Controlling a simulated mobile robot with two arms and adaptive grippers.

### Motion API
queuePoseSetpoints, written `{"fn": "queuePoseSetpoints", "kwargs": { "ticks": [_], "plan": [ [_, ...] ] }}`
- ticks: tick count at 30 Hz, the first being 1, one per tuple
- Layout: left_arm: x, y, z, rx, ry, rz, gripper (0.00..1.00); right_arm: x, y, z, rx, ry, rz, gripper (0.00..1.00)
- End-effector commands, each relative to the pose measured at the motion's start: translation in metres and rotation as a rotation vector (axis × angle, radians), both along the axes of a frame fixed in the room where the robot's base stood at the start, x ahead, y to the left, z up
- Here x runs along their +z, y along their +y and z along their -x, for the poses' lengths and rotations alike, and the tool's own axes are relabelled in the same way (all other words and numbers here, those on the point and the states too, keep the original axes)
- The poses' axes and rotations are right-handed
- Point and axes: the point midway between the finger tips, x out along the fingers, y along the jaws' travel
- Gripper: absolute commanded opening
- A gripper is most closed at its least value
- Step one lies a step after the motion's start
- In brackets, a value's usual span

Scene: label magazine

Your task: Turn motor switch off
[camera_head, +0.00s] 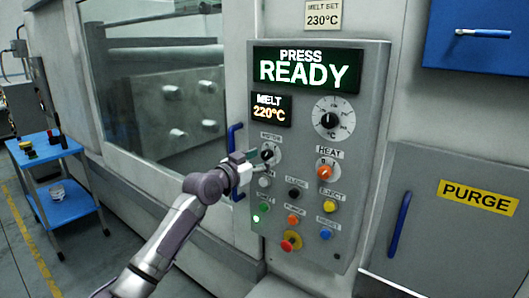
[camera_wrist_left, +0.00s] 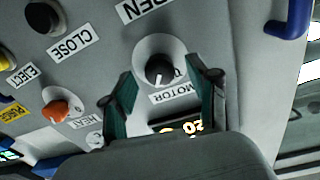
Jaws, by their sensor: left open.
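The motor switch (camera_head: 267,155) is a small black round knob on a pale dial, below its MOTOR label on the grey control panel (camera_head: 361,115). In the left wrist view the knob (camera_wrist_left: 160,69) appears upside down, its white mark facing the MOTOR label. My left gripper (camera_head: 252,161) is at the panel just left of the knob in the head view. In the wrist view its open green-padded fingers (camera_wrist_left: 161,79) stand on either side of the knob, with gaps showing. Whether the tips touch the panel cannot be told. My right gripper is not in view.
The orange HEAT knob (camera_head: 325,172) is right of the motor switch. A blue handle (camera_head: 236,160) is left of the panel. A blue cart (camera_head: 67,208) stands far left.

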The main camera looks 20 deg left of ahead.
Motion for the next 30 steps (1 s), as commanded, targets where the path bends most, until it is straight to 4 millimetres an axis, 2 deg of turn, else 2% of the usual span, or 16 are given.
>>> {"fn": "queuePoseSetpoints", "kwargs": {
  "ticks": [6, 15, 17, 26, 30],
  "plan": [
    [0.000, -0.006, -0.015, 0.001, 0.001, 0.001, 0.60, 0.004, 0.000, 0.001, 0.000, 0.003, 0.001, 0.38],
    [-0.001, -0.006, -0.017, 0.001, 0.000, 0.000, 0.60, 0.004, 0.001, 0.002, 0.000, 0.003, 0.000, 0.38],
    [-0.001, -0.006, -0.017, 0.001, 0.000, 0.000, 0.51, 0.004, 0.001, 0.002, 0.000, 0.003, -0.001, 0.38],
    [-0.001, -0.006, -0.016, 0.001, 0.000, 0.000, 0.01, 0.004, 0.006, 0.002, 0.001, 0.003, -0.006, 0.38],
    [-0.001, -0.006, -0.016, 0.001, 0.002, 0.003, 0.00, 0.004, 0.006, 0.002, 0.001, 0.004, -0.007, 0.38]
  ]
}}
